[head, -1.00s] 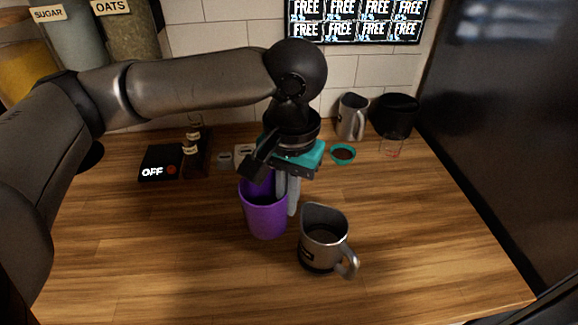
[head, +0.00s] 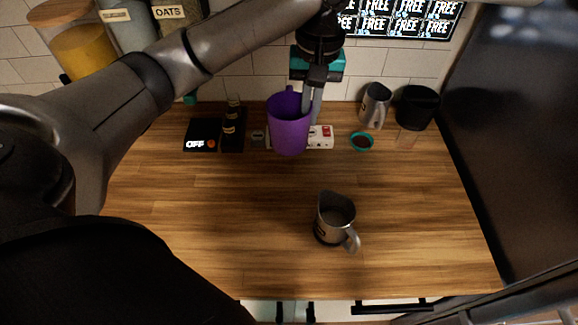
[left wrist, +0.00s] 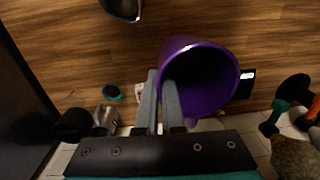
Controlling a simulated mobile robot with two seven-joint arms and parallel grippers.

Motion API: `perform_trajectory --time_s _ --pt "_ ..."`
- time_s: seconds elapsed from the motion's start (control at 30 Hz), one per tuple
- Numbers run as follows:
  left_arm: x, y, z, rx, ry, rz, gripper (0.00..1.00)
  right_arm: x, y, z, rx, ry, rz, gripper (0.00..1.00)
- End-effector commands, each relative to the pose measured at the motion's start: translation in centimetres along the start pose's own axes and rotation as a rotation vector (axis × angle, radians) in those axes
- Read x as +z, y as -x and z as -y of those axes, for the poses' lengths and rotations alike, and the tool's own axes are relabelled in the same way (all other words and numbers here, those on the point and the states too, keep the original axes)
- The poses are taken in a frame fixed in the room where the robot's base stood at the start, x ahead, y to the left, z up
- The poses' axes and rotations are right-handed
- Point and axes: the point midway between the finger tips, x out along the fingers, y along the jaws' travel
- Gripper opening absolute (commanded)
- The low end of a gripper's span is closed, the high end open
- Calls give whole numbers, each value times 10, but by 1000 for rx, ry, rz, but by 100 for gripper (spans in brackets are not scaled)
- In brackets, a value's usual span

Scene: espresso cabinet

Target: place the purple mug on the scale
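The purple mug (head: 289,128) hangs upright above the back of the counter, and its open mouth faces the camera in the left wrist view (left wrist: 228,85). My left gripper (head: 310,108) is shut on the mug's wall at its right side, with its fingers at the rim. The scale, a black plate (head: 200,127) with a lit "OFF" display, lies at the back left, to the left of the mug. Part of it shows beside the mug in the left wrist view (left wrist: 244,88). My right gripper is not in view.
Small bottles on a black stand (head: 232,132) adjoin the scale's right side. A steel pitcher (head: 335,219) stands at the front middle. Another pitcher (head: 375,105), a black container (head: 415,107) and a teal-rimmed cup (head: 361,142) are at the back right. The counter's left middle is clear.

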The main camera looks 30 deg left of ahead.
Motion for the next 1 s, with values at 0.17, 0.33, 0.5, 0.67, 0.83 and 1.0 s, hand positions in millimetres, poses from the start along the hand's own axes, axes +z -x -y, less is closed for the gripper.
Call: perform_trajectory --time_s 0.17,0.33,0.5,0.67,0.83,1.0 --pt "-1 -17 1 -1 17 4 0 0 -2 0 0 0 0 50" --pt "0 -62 0 -4 16 4 0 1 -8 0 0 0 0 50" --pt "-1 -107 -3 -3 16 4 0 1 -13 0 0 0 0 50" --pt "-1 -141 -5 -1 14 2 0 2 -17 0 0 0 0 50" --pt "-2 -156 -6 0 14 0 0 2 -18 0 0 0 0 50" --pt "-1 -179 -7 -1 15 2 0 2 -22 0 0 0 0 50"
